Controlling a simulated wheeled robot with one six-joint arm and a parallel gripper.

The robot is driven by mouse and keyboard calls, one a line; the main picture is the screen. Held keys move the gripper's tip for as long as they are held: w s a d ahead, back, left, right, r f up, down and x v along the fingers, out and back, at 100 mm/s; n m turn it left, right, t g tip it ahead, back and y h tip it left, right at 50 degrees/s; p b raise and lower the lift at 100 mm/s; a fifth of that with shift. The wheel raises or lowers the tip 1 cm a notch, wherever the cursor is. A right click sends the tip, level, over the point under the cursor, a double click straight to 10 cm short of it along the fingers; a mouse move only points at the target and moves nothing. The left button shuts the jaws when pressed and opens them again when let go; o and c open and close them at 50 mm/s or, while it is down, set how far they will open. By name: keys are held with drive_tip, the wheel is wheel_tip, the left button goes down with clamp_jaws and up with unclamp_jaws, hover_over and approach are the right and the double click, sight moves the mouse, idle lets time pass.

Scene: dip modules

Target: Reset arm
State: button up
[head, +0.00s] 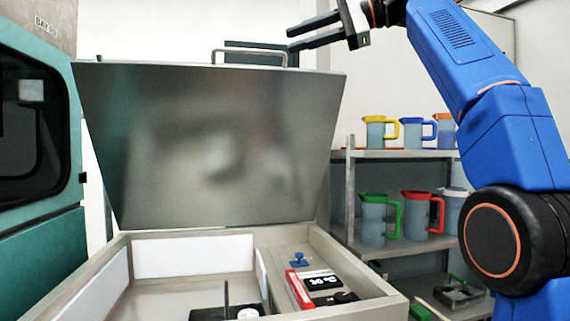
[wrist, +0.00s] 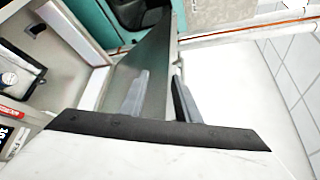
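My blue arm is raised at the right of the head view. My gripper (head: 314,32) is up high, above and to the right of the open lid (head: 210,150). Its two dark fingers are apart and point left, with nothing between them. In the wrist view, the fingers (wrist: 160,97) are also spread, with the lid's edge seen beyond them. The open metal box (head: 318,240) stands below, its lid tilted up with a handle (head: 250,52) on top.
Inside the box are a red-and-black module (head: 318,284), a blue knob (head: 299,259) and a black tray (head: 215,313). A shelf (head: 400,154) with several coloured-lid jugs stands behind right. A teal machine (head: 40,150) is at left. Open air surrounds the gripper.

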drive_tip(key=s+d+f+t+h, duration=0.1)
drive_tip(key=d+f+h, duration=0.25)
drive_tip(key=f, duration=0.55)
drive_tip(key=s+d+f+t+h, duration=0.15)
drive_tip(key=d+f, duration=0.25)
drive_tip(key=f, duration=0.6)
drive_tip(key=s+d+f+t+h, duration=0.1)
drive_tip(key=d+f+h, duration=0.2)
drive_tip(key=f, duration=0.6)
drive_tip(key=s+d+f+n+g+h, duration=0.1)
drive_tip(key=s+d+f, duration=0.4)
drive_tip(key=f, duration=1)
drive_tip(key=s+d+f+n+g+h, duration=0.1)
drive_tip(key=s+d+f+n+h, duration=0.2)
drive_tip(key=s+f, duration=0.8)
drive_tip(key=s+d+f+n+g+h, duration=0.1)
drive_tip(key=s+d+f, duration=0.5)
drive_tip(key=f, duration=1.4)
drive_tip(key=s+n+h, duration=0.1)
drive_tip(key=s+n, duration=0.1)
drive_tip(key=shift+s+d+n+h, duration=0.3)
drive_tip(key=shift+s+d+h, duration=0.05)
drive_tip(key=shift+d+h, duration=0.05)
drive_tip(key=shift+d, duration=0.1)
